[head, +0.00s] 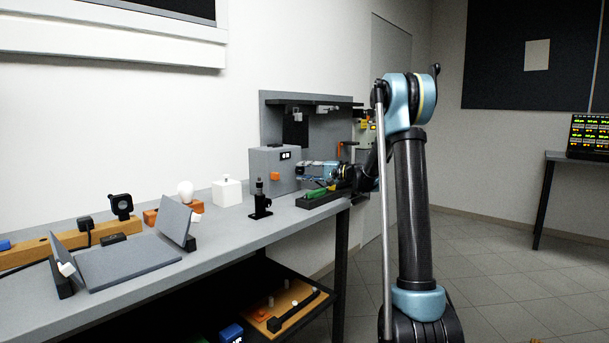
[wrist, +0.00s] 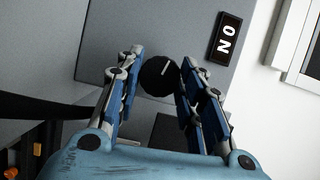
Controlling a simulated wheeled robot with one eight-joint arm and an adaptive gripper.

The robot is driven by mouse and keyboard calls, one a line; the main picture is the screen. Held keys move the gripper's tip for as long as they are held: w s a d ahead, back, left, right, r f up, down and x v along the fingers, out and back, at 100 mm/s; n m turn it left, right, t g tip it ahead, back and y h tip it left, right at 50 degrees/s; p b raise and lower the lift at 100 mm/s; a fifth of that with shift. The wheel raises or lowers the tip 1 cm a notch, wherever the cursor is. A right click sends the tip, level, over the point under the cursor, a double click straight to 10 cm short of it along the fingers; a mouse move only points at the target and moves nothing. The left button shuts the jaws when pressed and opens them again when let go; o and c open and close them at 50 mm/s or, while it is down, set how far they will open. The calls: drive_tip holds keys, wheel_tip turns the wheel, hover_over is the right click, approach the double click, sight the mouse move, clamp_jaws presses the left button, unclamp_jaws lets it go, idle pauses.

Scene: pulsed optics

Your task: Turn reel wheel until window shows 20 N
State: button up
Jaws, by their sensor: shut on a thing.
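The reel wheel, a round black knob with a white line (wrist: 158,78), is on the face of a grey box (wrist: 185,30). In the wrist view my gripper (wrist: 162,58) has its blue fingers on either side of the knob and is shut on it. The small black window (wrist: 226,38) beside it shows tilted white characters that look like an N and an O or 0. In the head view the grey box (head: 263,162) stands on the bench with the window (head: 286,156) on its face. My gripper (head: 318,170) hides the knob there.
On the bench (head: 225,238), a black post mount (head: 260,202) and a white box (head: 227,191) stand left of the grey box. A dark tray with a green item (head: 316,193) lies below my gripper. A grey folded plate (head: 130,262) is at the front left.

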sight(296, 149)
drive_tip(key=shift+w+d+f, duration=0.1)
drive_tip(key=shift+d, duration=0.05)
drive_tip(key=o, duration=1.1)
drive_tip(key=shift+c, duration=0.2)
drive_tip(key=shift+r, duration=0.5)
drive_tip(key=o, duration=0.6)
drive_tip(key=r, duration=0.3)
drive_tip(key=w+r, duration=0.1)
drive_tip(key=r, duration=0.1)
drive_tip(key=shift+r, duration=0.4)
drive_tip(key=s+r, duration=0.1)
drive_tip(key=r, duration=0.1)
drive_tip(key=s+r, duration=0.1)
drive_tip(key=shift+s+r, duration=0.1)
drive_tip(key=shift+r, duration=0.3)
drive_tip(key=c, duration=0.6)
drive_tip(key=shift+w+f, duration=0.75)
drive_tip(key=shift+w, duration=0.35)
drive_tip(key=shift+s+r, duration=0.35)
drive_tip(key=shift+s, duration=0.05)
